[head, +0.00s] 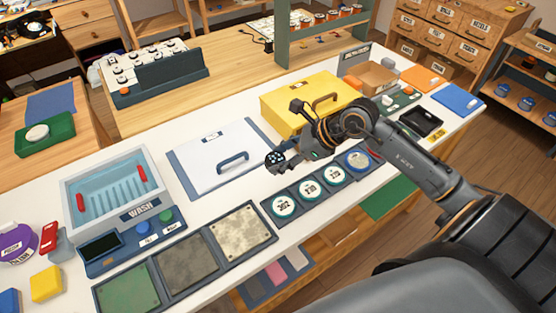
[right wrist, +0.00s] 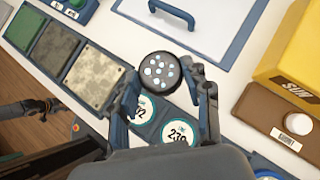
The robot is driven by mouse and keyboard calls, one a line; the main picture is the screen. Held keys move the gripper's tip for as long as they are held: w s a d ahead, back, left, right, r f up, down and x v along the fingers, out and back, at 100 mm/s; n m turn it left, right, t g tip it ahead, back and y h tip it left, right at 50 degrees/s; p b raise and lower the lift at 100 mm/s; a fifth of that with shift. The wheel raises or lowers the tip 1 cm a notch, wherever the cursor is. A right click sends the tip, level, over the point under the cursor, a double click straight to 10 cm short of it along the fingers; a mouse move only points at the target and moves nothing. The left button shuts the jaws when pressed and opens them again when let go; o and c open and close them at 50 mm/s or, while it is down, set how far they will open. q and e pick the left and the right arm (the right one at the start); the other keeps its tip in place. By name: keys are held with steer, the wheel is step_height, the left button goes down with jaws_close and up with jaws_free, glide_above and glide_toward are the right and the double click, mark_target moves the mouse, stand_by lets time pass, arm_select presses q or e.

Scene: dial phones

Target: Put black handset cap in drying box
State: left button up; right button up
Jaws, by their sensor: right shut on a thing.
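My right gripper (head: 290,157) is shut on the black handset cap (head: 276,160), a round black disc with pale dots. It is held above the table, between the lidded white box and the row of round dials. In the right wrist view the cap (right wrist: 160,72) sits between the two fingertips. A dark jointed part at the left of the right wrist view may be my left gripper (right wrist: 40,106), blurred.
A yellow box (head: 290,101) with a brown handle stands behind the arm. Three textured square pads (head: 185,266) and several round dials (head: 310,188) line the front edge. A black tray (head: 421,121) lies at right.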

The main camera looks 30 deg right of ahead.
mark_target(280, 157)
steer(key=w+d+f, duration=0.1)
steer(key=f, duration=0.1)
steer(key=w+f, duration=0.2)
steer(key=w+d+f, duration=0.1)
steer(key=f, duration=0.1)
steer(key=shift+w+d+p, duration=0.35)
steer(key=shift+p, duration=0.05)
step_height(280, 157, down, 2)
steer(key=shift+f+p, duration=0.15)
steer(key=shift+p, duration=0.45)
steer(key=shift+f, duration=0.5)
steer(key=shift+f, duration=0.1)
steer(key=o, duration=1.1)
